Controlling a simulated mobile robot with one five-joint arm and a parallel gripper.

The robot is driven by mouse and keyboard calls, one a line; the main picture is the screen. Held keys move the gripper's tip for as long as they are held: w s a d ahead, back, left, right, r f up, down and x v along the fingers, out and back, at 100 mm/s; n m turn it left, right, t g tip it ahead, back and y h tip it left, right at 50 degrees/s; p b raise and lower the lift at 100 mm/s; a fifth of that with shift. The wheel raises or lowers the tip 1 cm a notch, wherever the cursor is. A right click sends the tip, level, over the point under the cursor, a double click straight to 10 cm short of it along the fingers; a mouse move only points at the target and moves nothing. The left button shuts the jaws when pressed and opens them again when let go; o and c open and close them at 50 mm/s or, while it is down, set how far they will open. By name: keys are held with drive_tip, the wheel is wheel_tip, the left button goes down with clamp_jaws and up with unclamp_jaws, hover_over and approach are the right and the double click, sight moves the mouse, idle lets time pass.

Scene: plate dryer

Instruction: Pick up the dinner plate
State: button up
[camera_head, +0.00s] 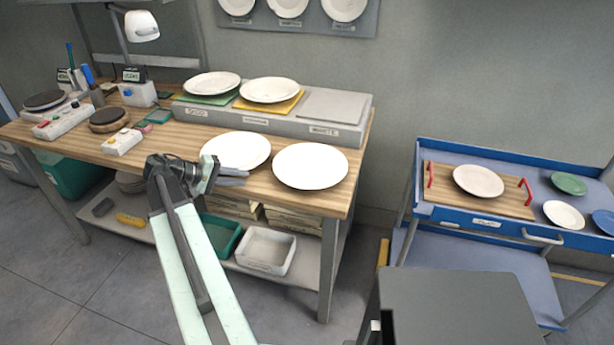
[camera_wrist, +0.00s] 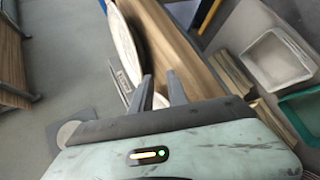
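Several white plates show, and I cannot tell which one is the dinner plate. Two lie flat on the wooden workbench (camera_head: 170,142) near its front edge: a left plate (camera_head: 236,149) and a right plate (camera_head: 310,166). My gripper (camera_head: 246,177) is at the bench's front edge, just in front of the left plate, its fingers pointing right. In the wrist view my gripper (camera_wrist: 160,88) has its two fingers apart with nothing seen between them. A white plate (camera_wrist: 125,45) lies just beyond the left finger there; contact is unclear.
Behind, a grey raised stand (camera_head: 330,108) holds a plate on a green mat (camera_head: 212,83) and one on a yellow mat (camera_head: 270,90); its right section is empty. A blue cart (camera_head: 425,155) at right carries a tray and plates. Bins (camera_head: 265,250) sit below the bench.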

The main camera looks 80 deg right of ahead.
drive_tip(key=m+g, duration=0.1)
approach(277, 172)
drive_tip(key=shift+s+d+f, duration=0.7)
drive_tip(key=shift+s+d, duration=0.2)
drive_tip(key=b+x, duration=0.1)
drive_tip(key=x, duration=0.1)
drive_tip(key=b+x, duration=0.1)
drive_tip(key=x, duration=0.1)
drive_tip(key=b+x, duration=0.1)
drive_tip(key=x, duration=0.2)
drive_tip(key=shift+s+a+f, duration=0.1)
drive_tip(key=shift+a+f, duration=0.1)
drive_tip(key=shift+a, duration=0.05)
drive_tip(key=shift+s+d, duration=0.2)
drive_tip(key=shift+s, duration=0.1)
clamp_jaws()
